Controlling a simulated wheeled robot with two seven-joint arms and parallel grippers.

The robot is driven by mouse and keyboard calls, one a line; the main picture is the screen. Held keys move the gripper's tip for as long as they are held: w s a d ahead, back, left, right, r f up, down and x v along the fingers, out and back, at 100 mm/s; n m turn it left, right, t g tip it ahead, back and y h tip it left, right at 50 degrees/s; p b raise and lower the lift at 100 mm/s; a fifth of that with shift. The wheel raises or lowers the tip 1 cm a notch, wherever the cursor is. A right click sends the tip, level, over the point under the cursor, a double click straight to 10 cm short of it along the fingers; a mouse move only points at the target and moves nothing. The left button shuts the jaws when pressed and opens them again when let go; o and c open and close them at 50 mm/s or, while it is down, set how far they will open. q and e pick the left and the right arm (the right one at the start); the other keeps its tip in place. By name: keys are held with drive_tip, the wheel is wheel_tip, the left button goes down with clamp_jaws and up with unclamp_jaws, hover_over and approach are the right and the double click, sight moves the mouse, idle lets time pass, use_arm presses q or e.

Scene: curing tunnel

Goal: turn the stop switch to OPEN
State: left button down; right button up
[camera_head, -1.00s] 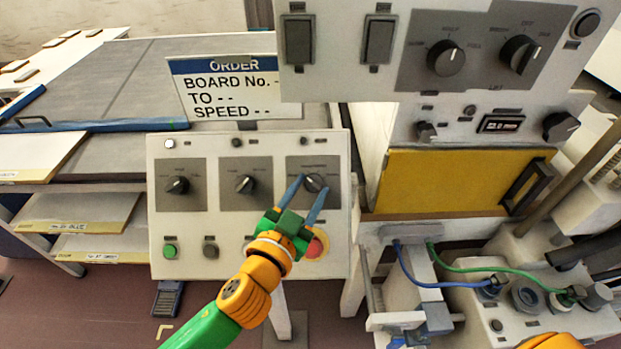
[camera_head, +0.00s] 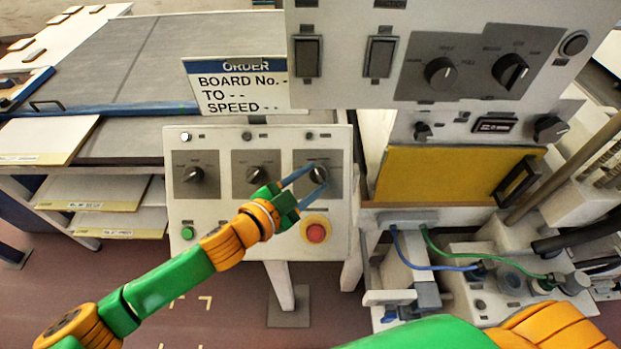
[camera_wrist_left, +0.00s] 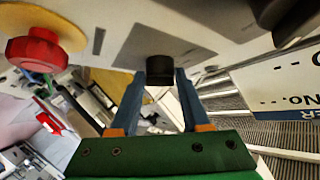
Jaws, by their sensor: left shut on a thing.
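A light control panel (camera_head: 212,212) carries a row of three black rotary switches on grey plates. The right switch (camera_head: 319,174) is between the blue fingers of my left gripper (camera_head: 306,178). In the left wrist view the gripper (camera_wrist_left: 159,85) is shut on this black knob (camera_wrist_left: 160,70), one finger on each side. The labels around the knob are too small to read. The left switch (camera_head: 193,173) and middle switch (camera_head: 256,174) stand free. My right gripper is not in view; green and orange parts of an arm show at the bottom right.
A red button on a yellow ring (camera_head: 316,232) sits just below the gripper; it shows in the left wrist view (camera_wrist_left: 37,53). An order sign (camera_head: 240,87) stands behind the panel. An upper panel (camera_head: 345,80) overhangs at the right, above a yellow door (camera_head: 440,175).

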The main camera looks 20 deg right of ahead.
use_arm(q)
drive_tip(key=shift+r, duration=0.15)
drive_tip(key=c, duration=0.5)
unclamp_jaws()
drive_tip(key=shift+o, duration=0.5)
drive_tip(key=shift+w+d, duration=0.1)
drive_tip(key=shift+w, duration=0.05)
drive_tip(key=b+v, duration=0.1)
drive_tip(key=v, duration=0.6)
drive_tip(key=shift+b, duration=0.3)
